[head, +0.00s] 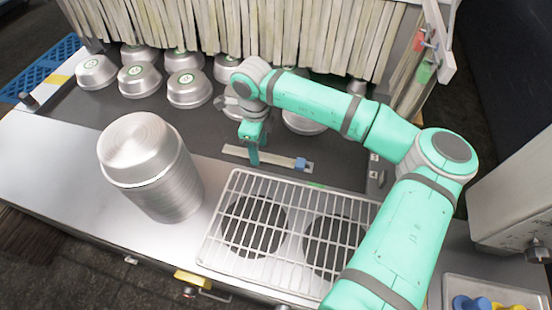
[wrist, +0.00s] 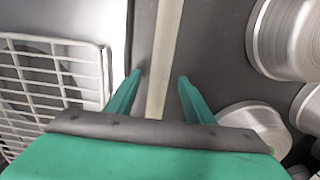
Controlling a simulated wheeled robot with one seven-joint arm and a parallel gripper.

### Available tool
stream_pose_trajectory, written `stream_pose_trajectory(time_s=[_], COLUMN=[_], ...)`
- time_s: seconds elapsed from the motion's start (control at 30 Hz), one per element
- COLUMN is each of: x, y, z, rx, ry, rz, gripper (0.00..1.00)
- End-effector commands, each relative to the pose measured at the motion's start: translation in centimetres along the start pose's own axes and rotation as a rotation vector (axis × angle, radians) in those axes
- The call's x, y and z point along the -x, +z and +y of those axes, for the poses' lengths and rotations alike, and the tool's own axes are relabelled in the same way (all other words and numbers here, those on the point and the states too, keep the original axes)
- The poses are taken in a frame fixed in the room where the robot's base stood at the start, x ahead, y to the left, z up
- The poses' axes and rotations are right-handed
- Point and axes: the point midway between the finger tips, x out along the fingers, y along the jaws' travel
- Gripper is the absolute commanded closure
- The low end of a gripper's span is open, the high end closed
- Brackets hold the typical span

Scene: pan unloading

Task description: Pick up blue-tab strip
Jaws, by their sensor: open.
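The blue-tab strip is a thin pale bar (head: 278,159) with a blue tab at its right end, lying flat on the dark surface behind the wire rack. In the wrist view the pale strip (wrist: 167,50) runs lengthwise between my fingers; its blue tab is out of that view. My gripper (head: 253,158) points down over the strip, left of the tab. In the wrist view my gripper (wrist: 161,75) is open, with one finger on each side of the strip and a gap to both. My fingers hide part of the strip in the head view.
A white wire rack (head: 285,216) is in front of the strip. A tall stack of metal pans (head: 165,185) stands at left. Several upturned pans (head: 188,90) sit behind, under a hanging strip curtain (head: 250,30). Red (head: 419,40) and green (head: 425,72) tabs show at upper right.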

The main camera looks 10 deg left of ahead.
Motion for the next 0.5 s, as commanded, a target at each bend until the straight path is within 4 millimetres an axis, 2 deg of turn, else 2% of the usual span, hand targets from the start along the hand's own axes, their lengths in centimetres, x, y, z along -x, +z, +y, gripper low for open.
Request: stream_pose_trajectory(time_s=[0.1,0.33,0.37,0.5], x=[-0.80,-0.87,-0.87,-0.86], y=[0.00,0.22,0.24,0.26], z=[0.04,0.08,0.08,0.09], rx=[0.000,0.004,0.005,0.005], ry=[0.001,0.000,0.000,0.000], rz=[0.000,0.000,0.000,0.000], gripper=[0.52,0.52,0.57,0.91])
